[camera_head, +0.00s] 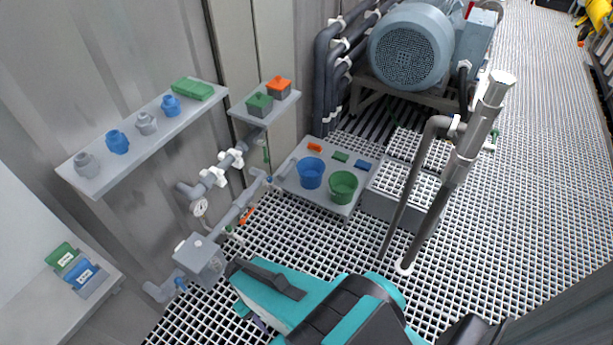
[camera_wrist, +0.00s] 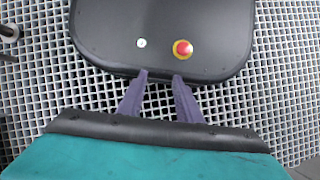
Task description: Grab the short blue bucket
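A blue bucket (camera_head: 311,172) stands upright on a low grey platform (camera_head: 336,206) near the middle of the head view. A green bucket (camera_head: 343,187) stands close to its right on the same platform. My gripper is at the bottom of the head view, mostly hidden by my teal arm, in front of the platform and well apart from the buckets. In the wrist view my gripper (camera_wrist: 159,77) has two purple fingers with a gap between them and nothing held. No bucket shows in the wrist view.
Small orange (camera_head: 315,147), green (camera_head: 340,157) and blue (camera_head: 363,165) blocks lie behind the buckets. A thick upright pipe (camera_head: 450,180) stands right of the platform. Piping with a valve box (camera_head: 200,258) runs left. A shelf (camera_head: 150,135) hangs on the left wall. Open grating lies in front.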

